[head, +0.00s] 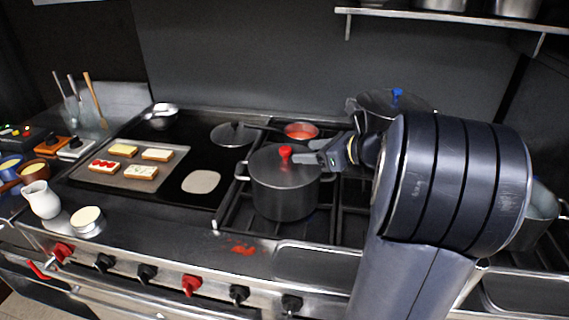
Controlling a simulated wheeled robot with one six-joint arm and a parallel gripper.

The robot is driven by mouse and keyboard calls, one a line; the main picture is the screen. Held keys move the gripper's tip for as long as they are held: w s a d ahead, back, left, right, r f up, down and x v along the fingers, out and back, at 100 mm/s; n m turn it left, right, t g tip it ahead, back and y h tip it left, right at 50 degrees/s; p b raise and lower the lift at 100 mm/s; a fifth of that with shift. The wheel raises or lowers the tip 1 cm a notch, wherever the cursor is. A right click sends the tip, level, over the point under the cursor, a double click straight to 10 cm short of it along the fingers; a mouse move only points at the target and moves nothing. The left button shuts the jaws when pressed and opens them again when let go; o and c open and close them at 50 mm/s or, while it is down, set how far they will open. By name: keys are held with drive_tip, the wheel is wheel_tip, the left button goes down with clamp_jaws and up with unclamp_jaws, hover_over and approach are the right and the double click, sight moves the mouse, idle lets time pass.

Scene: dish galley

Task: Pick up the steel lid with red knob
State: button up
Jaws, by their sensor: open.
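The steel lid (269,162) with a red knob (285,152) sits on a dark steel pot (283,196) on the stove grates. My gripper (302,158) is open, reaching in from the right just above the lid. Its fingertips are close beside the red knob; I cannot tell whether they touch it. The far finger partly merges with the pot's rim in this view. Part of the lid's right side is hidden by the gripper.
A small pan of red sauce (301,130) stands behind the pot. A blue-knobbed lid (397,97) covers another pot behind my arm. A shelf (450,17) hangs above.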

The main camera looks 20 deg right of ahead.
sight(288, 149)
drive_tip(key=x, duration=0.3)
drive_tip(key=shift+w+d+f, duration=0.2)
drive_tip(key=shift+w, duration=0.1)
drive_tip(key=x, duration=0.2)
drive_tip(key=p+x, duration=0.1)
drive_tip(key=x, duration=0.2)
drive_tip(key=shift+w, duration=0.5)
clamp_jaws()
